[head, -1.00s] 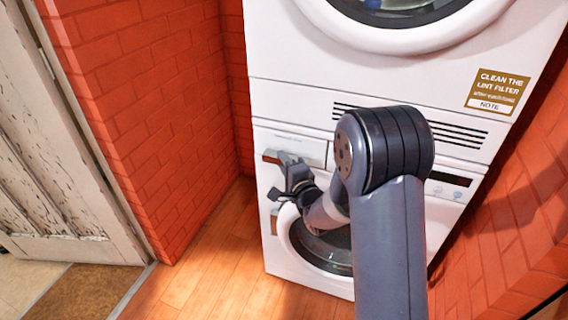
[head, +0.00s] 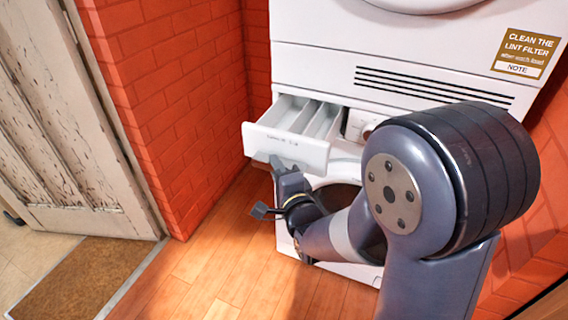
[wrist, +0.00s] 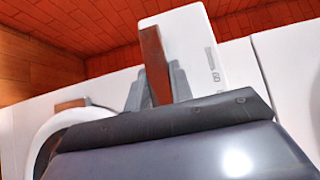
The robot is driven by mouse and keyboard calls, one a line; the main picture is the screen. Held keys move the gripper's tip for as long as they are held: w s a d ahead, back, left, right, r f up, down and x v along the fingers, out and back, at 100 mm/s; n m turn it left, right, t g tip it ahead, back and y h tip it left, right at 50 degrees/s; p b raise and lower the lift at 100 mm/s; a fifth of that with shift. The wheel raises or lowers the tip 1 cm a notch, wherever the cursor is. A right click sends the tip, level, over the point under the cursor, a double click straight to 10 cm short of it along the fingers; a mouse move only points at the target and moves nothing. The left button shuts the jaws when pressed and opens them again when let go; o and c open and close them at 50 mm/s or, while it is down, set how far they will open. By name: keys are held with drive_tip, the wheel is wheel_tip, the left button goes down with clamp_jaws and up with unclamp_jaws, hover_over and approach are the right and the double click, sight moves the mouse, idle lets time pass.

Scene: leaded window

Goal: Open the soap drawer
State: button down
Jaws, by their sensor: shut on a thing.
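The soap drawer (head: 287,146) of the lower white washing machine is pulled out, and its open compartments show from above in the head view. Its white front also shows in the wrist view (wrist: 205,50). My gripper (head: 277,163) is at the lower edge of the drawer front, shut on it. In the wrist view my gripper (wrist: 157,84) has its grey fingers on either side of a brownish strip at the drawer front. The exact contact is partly hidden by the fingers.
The round washer door (head: 340,195) is below the drawer, partly behind my arm. A white dryer (head: 400,45) is stacked above. A red brick wall (head: 175,90) stands to the left, then a worn door (head: 65,130). Wooden floor (head: 215,255) in front is clear.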

drive_tip(key=shift+s+a+f, duration=0.1)
drive_tip(key=shift+s+f, duration=0.25)
drive_tip(key=shift+s, duration=0.1)
drive_tip(key=c, duration=1.5)
unclamp_jaws()
drive_tip(key=shift+o, duration=0.9)
drive_tip(key=shift+w+r, duration=0.1)
drive_tip(key=shift+r, duration=0.05)
drive_tip(key=v, duration=1.1)
drive_tip(key=shift+w, duration=0.1)
